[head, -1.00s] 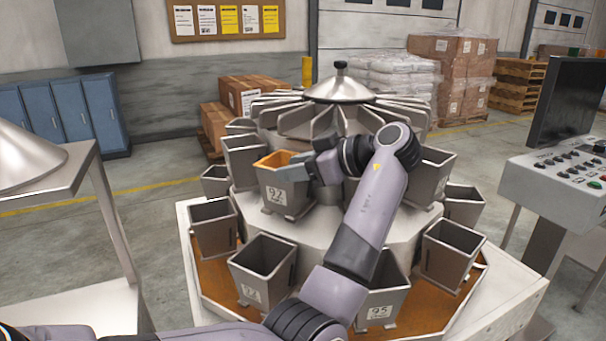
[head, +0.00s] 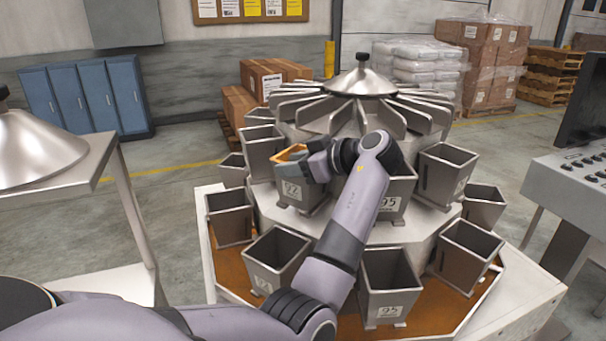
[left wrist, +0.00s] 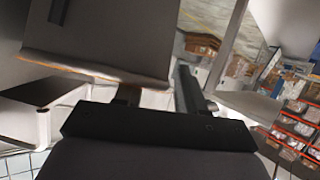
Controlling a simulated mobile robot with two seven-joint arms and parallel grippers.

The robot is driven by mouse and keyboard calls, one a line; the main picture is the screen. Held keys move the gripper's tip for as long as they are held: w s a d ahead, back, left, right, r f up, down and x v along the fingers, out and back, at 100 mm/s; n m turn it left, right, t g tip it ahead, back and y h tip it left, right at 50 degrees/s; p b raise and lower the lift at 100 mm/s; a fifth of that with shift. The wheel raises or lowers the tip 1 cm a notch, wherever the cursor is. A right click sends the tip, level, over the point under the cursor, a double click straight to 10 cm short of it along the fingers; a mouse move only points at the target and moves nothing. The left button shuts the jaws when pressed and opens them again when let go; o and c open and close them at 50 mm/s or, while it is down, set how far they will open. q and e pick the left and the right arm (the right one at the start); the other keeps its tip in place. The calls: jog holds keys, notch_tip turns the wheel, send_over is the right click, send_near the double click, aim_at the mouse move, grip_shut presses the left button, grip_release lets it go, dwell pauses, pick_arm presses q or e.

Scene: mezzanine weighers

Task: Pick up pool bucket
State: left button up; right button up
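Grey metal buckets ring the weigher in tiers. The one at my left gripper (head: 308,160) is a tapered bucket (head: 291,191) on the upper tier, with a label that looks like 92 and orange inside its top. It stands upright. My left gripper is at its upper right rim and hides part of it. In the left wrist view, a grey metal panel (left wrist: 100,40), likely a bucket wall, is close before the fingers (left wrist: 160,92). I cannot tell whether they are closed on it. My right gripper is not in view.
Lower buckets (head: 388,285) sit around the orange-brown tray (head: 430,318). A metal cone (head: 362,82) tops the weigher. A steel stand (head: 70,165) is at left, a control console (head: 565,185) at right.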

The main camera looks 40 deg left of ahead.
pick_arm(q)
grip_shut()
jog(key=shift+r, duration=0.1)
dwell(1.2)
